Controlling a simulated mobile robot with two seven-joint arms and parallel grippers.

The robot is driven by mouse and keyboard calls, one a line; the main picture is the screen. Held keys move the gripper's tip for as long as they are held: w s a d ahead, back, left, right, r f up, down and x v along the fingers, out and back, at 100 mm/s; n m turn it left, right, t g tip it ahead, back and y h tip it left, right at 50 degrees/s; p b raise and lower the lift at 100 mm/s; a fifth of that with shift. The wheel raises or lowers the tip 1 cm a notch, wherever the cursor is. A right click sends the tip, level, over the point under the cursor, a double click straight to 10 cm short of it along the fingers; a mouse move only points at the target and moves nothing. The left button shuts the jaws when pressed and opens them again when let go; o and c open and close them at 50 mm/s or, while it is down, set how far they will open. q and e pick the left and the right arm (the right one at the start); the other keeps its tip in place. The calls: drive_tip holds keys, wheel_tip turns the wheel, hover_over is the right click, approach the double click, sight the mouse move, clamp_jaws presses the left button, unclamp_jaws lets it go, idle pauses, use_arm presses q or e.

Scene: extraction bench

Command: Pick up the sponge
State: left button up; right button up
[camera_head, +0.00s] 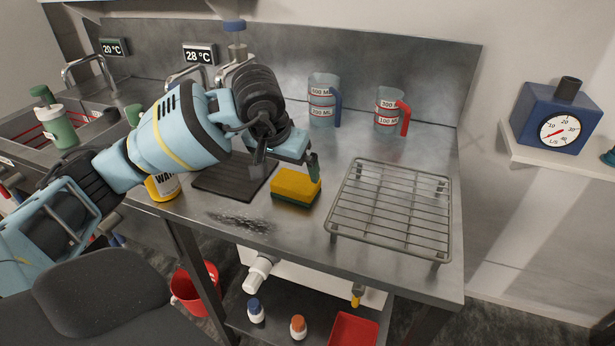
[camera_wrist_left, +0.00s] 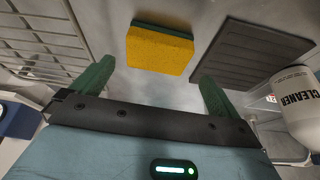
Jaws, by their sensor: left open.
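The sponge (camera_head: 296,187) is yellow on top with a dark green layer beneath. It lies on the metal bench between a dark ribbed mat and a wire rack. My left gripper (camera_head: 286,166) is open and empty, with its green fingers just behind and above the sponge in the head view. In the left wrist view the sponge (camera_wrist_left: 160,52) is ahead of my left gripper (camera_wrist_left: 155,84), sideways between its two fingers and apart from them. My right gripper is in neither view.
The wire rack (camera_head: 392,212) stands right of the sponge; the dark mat (camera_head: 208,183) lies left. A yellow bottle (camera_head: 163,188) is at the front left. Two measuring jugs (camera_head: 322,103) (camera_head: 389,113) stand behind. A dark smudge (camera_head: 240,222) marks the front of the bench.

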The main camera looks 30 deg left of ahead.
sight(295, 180)
use_arm(q)
drive_tip(key=shift+s+f, duration=0.2)
drive_tip(key=shift+f, duration=0.05)
drive_tip(key=shift+x, duration=0.85)
drive_tip(key=shift+w+f, duration=0.35)
drive_tip(key=shift+w, duration=0.05)
drive_tip(key=x, duration=0.4)
drive_tip(key=shift+w+f, duration=0.1)
drive_tip(key=shift+w, duration=0.3)
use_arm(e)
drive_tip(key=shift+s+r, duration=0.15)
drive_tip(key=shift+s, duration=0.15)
use_arm(q)
drive_tip(key=c, duration=0.7)
